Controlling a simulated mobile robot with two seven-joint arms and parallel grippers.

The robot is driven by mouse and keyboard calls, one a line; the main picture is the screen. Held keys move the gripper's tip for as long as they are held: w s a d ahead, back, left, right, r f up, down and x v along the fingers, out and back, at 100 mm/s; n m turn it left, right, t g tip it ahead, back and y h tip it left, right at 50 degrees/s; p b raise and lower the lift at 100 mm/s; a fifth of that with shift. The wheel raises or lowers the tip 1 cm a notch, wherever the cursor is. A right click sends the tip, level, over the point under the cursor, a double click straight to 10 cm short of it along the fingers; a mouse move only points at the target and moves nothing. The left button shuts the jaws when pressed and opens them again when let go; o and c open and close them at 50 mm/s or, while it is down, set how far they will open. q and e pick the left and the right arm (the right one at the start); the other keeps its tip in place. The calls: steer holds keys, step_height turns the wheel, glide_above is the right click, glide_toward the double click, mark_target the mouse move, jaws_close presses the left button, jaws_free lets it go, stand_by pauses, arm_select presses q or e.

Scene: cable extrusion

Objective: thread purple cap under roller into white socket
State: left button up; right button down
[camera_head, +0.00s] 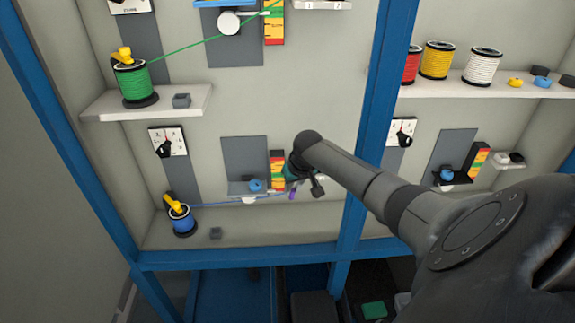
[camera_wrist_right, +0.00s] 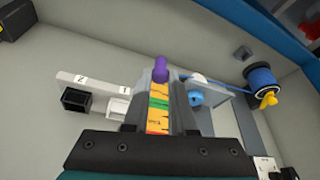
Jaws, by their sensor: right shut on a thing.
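The purple cap (camera_head: 292,195) is on the end of the blue cable (camera_head: 222,203). My right gripper (camera_head: 297,189) is shut on it, partly hidden behind my own arm in the head view. In the right wrist view the purple cap (camera_wrist_right: 160,70) sticks out at the tips of the gripper (camera_wrist_right: 160,82). The blue cable runs past the white roller (camera_wrist_right: 200,79), which is partly covered by the blue knob's bracket. The white socket (camera_wrist_right: 118,107) is beside the black socket, apart from the cap. My left gripper is not in view.
A coloured block (camera_head: 277,170) stands beside the blue knob (camera_head: 256,185). The blue spool (camera_head: 181,218) sits on the lower shelf at left. A black socket (camera_wrist_right: 76,100) is beside the white one. A blue post (camera_head: 377,110) divides this bay from the right one.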

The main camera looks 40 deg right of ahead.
step_height(320, 180, up, 9)
steer(key=s+d+p, duration=0.2)
steer(key=p, duration=0.6)
steer(key=shift+s+d+p, duration=0.15)
steer(key=shift+d+p, duration=0.2)
steer(key=shift+p, duration=0.05)
